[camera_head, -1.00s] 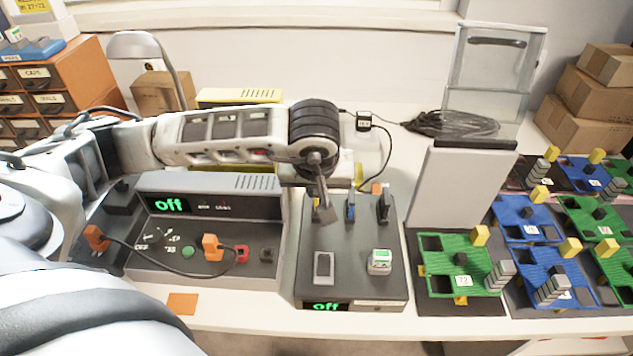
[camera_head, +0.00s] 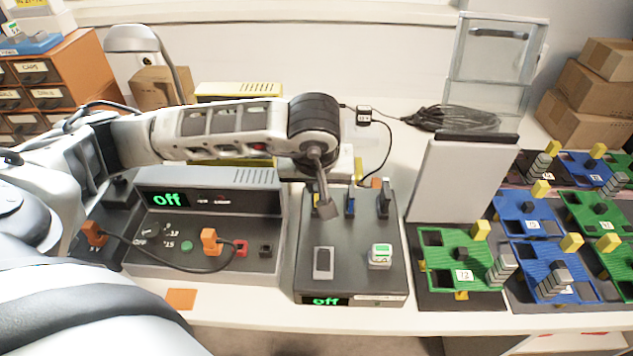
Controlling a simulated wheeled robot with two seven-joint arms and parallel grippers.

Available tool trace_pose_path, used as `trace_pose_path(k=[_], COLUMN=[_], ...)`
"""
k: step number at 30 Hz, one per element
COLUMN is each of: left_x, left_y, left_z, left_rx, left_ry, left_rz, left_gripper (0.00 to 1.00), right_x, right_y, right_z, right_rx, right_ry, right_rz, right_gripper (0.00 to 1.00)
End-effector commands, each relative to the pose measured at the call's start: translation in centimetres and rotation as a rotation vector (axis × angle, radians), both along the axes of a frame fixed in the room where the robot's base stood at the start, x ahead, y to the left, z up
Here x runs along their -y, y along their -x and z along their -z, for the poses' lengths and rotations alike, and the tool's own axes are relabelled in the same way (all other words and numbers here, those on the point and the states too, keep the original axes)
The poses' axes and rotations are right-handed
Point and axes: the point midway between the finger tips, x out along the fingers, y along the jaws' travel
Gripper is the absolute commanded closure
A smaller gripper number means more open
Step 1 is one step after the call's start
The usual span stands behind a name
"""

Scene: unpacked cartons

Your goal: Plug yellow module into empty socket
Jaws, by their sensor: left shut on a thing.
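My left gripper (camera_head: 325,205) reaches down at the back left of a dark grey box (camera_head: 350,285) with a green "off" display. It is shut on a small yellow piece (camera_head: 317,191) there, which is mostly hidden behind the fingers. A blue piece (camera_head: 350,205) and a black piece (camera_head: 384,204) stand upright in the same row. At the right, a green board (camera_head: 455,246) marked 72 carries a yellow module (camera_head: 481,229) and has dark square openings (camera_head: 433,238) at its left. My right gripper is out of view.
A grey switch (camera_head: 323,262) and a white-green part (camera_head: 380,256) sit on the box front. A console (camera_head: 205,265) with an orange plug (camera_head: 211,242) stands left. More blue boards (camera_head: 525,228) fill the right.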

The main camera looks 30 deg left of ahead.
Motion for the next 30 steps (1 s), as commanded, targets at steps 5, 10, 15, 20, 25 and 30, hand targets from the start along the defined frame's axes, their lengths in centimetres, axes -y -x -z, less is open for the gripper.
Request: trace_pose_path(k=[5,10,15,20,25,30], left_x=[-0.01,-0.01,-0.03,-0.02,-0.02,-0.02], left_y=[0.01,0.01,0.0,0.0,0.01,0.01], left_z=[-0.03,-0.03,0.04,0.11,0.03,0.0], left_rx=[0.0,0.0,0.001,0.001,0.001,0.001], left_ry=[0.0,0.0,-0.001,-0.001,-0.001,-0.001], left_rz=[0.0,0.0,0.0,0.0,0.0,0.0], left_gripper=[1.0,1.0,1.0,1.0,1.0,1.0], right_x=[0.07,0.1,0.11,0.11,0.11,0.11], right_y=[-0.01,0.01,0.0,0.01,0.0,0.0], right_z=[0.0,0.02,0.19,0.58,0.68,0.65], right_rx=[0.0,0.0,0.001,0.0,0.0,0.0], right_ry=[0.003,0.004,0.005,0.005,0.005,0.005], right_rz=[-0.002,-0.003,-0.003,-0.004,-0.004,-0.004], right_gripper=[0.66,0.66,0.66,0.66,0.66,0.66])
